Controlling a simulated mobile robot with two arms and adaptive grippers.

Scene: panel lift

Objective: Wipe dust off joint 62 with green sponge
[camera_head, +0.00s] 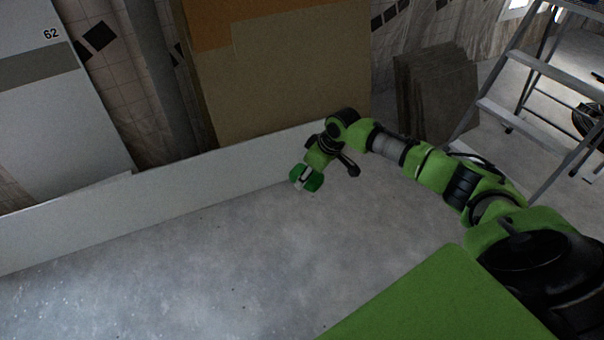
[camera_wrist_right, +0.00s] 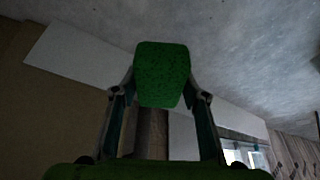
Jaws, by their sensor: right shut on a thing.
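The green sponge (camera_wrist_right: 161,72) is held between the two fingers of my right gripper (camera_wrist_right: 160,98) in the right wrist view. In the head view my right gripper (camera_head: 306,179) hangs low over the grey floor, close to the long low white board. The sponge (camera_head: 315,184) shows there as a small dark green block. The label 62 (camera_head: 51,34) is at the top left, on a white panel (camera_head: 50,125) with a grey band (camera_head: 38,68). The gripper is well to the right of this panel and apart from it. No dust can be made out on it. My left gripper is not in view.
A low white board (camera_head: 190,200) runs along the wall base. A tall brown board (camera_head: 290,90) stands behind my right gripper. Stacked dark sheets (camera_head: 435,95) and a stepladder (camera_head: 530,95) stand at the right. The floor (camera_head: 190,285) at the front left is clear.

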